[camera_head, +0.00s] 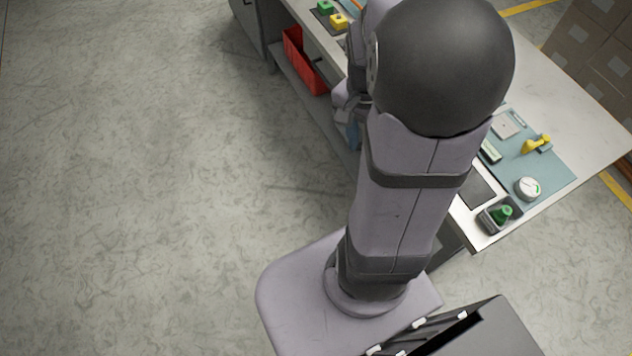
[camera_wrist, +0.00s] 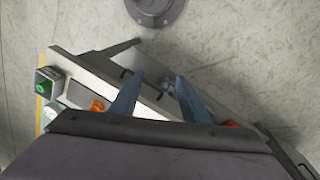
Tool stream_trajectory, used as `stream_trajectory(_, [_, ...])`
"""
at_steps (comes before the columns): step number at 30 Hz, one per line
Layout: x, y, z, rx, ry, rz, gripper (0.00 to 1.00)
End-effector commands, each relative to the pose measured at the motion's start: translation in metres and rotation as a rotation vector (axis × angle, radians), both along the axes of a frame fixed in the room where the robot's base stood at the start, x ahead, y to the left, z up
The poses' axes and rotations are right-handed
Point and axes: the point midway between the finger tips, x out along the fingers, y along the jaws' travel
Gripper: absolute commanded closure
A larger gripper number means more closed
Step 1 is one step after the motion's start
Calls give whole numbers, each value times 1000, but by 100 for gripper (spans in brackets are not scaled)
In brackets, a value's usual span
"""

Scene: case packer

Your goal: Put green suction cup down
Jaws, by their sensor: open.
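A green suction cup (camera_head: 502,213) sits in a small dark tray (camera_head: 484,221) at the near right corner of the bench. It also shows in the wrist view (camera_wrist: 43,88), at the far left. Another green piece (camera_head: 325,8) stands on a dark pad at the far end of the bench, beside a yellow piece (camera_head: 339,21). My gripper (camera_wrist: 159,77) is open, its two blue-grey fingers apart with nothing seen between them. It is well away from the tray. In the head view my arm hides most of it.
The bench (camera_head: 590,130) carries a teal mat (camera_head: 556,170) with a yellow tool (camera_head: 535,144) and a round white dial (camera_head: 528,188). A red bin (camera_head: 300,62) sits below the bench's edge. Stacked cartons (camera_head: 595,45) stand behind. The floor at left is clear.

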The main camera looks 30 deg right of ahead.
Motion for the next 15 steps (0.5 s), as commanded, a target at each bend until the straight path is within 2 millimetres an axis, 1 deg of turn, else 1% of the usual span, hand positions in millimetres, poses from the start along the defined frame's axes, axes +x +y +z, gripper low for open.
stream_trajectory(1, [4,30,-3,24,-7,186,58])
stream_trajectory(2, [4,45,-4,37,-11,288,58])
stream_trajectory(3, [4,63,-7,54,-15,417,58])
stream_trajectory(6, [-1,101,-12,86,-26,700,58])
stream_trajectory(9, [-8,128,-17,108,-33,914,58])
stream_trajectory(10, [-11,134,-18,112,-35,964,58])
stream_trajectory(12, [-15,144,-20,122,-38,1055,58])
stream_trajectory(15, [-18,152,-21,127,-42,1129,58])
